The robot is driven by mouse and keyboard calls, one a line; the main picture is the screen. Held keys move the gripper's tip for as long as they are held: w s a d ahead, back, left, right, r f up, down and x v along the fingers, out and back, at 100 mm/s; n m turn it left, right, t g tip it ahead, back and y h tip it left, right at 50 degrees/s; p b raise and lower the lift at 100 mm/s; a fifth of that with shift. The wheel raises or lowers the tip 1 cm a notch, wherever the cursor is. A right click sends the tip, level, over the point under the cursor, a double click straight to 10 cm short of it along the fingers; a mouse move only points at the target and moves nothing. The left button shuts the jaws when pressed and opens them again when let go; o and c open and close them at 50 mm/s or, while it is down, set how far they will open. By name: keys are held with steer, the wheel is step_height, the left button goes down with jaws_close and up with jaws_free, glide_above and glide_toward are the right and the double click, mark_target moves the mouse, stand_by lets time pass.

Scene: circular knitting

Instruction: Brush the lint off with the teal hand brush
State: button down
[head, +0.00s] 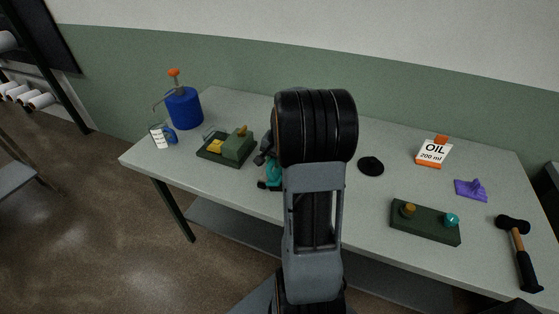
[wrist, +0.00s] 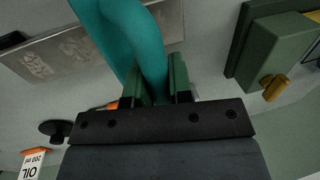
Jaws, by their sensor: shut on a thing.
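My gripper (wrist: 156,92) is shut on the teal hand brush (wrist: 135,40), with its green fingers on either side of the teal part. In the head view my arm hides most of this. A bit of the teal brush (head: 274,172) shows left of the arm, beside my dark gripper (head: 264,158). In the wrist view a grey metal plate (wrist: 100,52) lies past the brush, with several pale mottled patches that look like lint (wrist: 75,50). The brush overlaps the plate in the picture; I cannot tell whether they touch. The arm hides the plate in the head view.
The green block fixture (head: 238,147) stands left of my gripper. A blue can (head: 183,108) is behind it. To the right are a black disc (head: 371,166), an oil box (head: 433,152), a purple piece (head: 471,189), a green tray (head: 425,232) with knobs, and a hammer (head: 519,250).

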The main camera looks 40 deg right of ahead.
steer(key=shift+w+a, duration=0.4)
steer(key=shift+w, duration=0.35)
steer(key=shift+w+a, duration=0.4)
steer(key=shift+w, duration=0.3)
steer(key=shift+s+d+f, duration=0.1)
steer(key=shift+s+d, duration=0.3)
steer(key=shift+s, duration=0.35)
steer(key=shift+s+d+r, duration=0.1)
steer(key=shift+s+d, duration=0.3)
steer(key=shift+s, duration=0.35)
steer(key=shift+s+d+f, duration=0.1)
steer(key=shift+s+d, duration=0.3)
steer(key=shift+s, duration=0.35)
steer(key=shift+s, duration=0.15)
steer(key=shift+s+d, duration=0.2)
steer(key=shift+s, duration=0.1)
steer(key=shift+s+d+b, duration=0.2)
steer(key=shift+s+d, duration=0.3)
steer(key=shift+s, duration=0.4)
steer(key=shift+s+d+b, duration=0.15)
steer(key=shift+s+d, duration=0.3)
steer(key=shift+s, duration=0.45)
steer(key=shift+s+d, duration=0.1)
